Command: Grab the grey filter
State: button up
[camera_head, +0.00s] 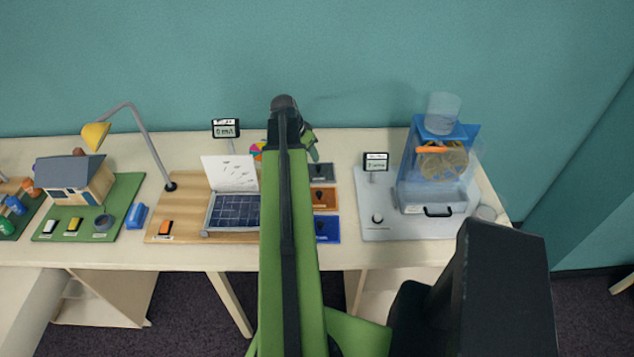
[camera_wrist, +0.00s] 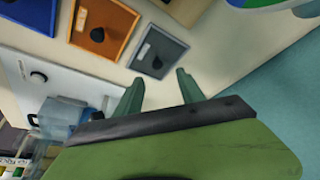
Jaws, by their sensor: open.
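The grey filter (camera_head: 322,171) is a flat grey square panel with a dark knob. It lies at the back of a column of three, behind the orange filter (camera_head: 325,198) and the blue filter (camera_head: 327,230). In the wrist view the grey filter (camera_wrist: 158,52) lies just beyond my open fingertips, its knob roughly in line with the gap. The orange filter (camera_wrist: 104,27) is beside it there. My gripper (camera_wrist: 160,76) is open and empty, apart from the filter. In the head view my arm hides part of the gripper and the filters' left edges.
Left of the filters stand a solar panel (camera_head: 235,211) with a white sheet and a lamp (camera_head: 147,145). Right is a grey board (camera_head: 378,225) with a knob, a display (camera_head: 376,161) and a blue water-wheel device (camera_head: 468,132). A teal wall (camera_head: 370,60) is behind.

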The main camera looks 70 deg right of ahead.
jog(key=b, duration=0.3)
send_over(318, 167)
jog(key=w+a, duration=0.2)
notch_tip(318, 167, down, 4)
jog(key=shift+a+f, duration=0.1)
jog(key=shift+s, duration=0.1)
jog(key=shift+p, duration=0.3)
jog(key=b+x, duration=0.3)
jog(key=s+b+x, duration=0.1)
jog(key=b+x, duration=0.1)
jog(key=shift+f, duration=0.1)
jog(key=shift+r, duration=0.25)
grip_shut()
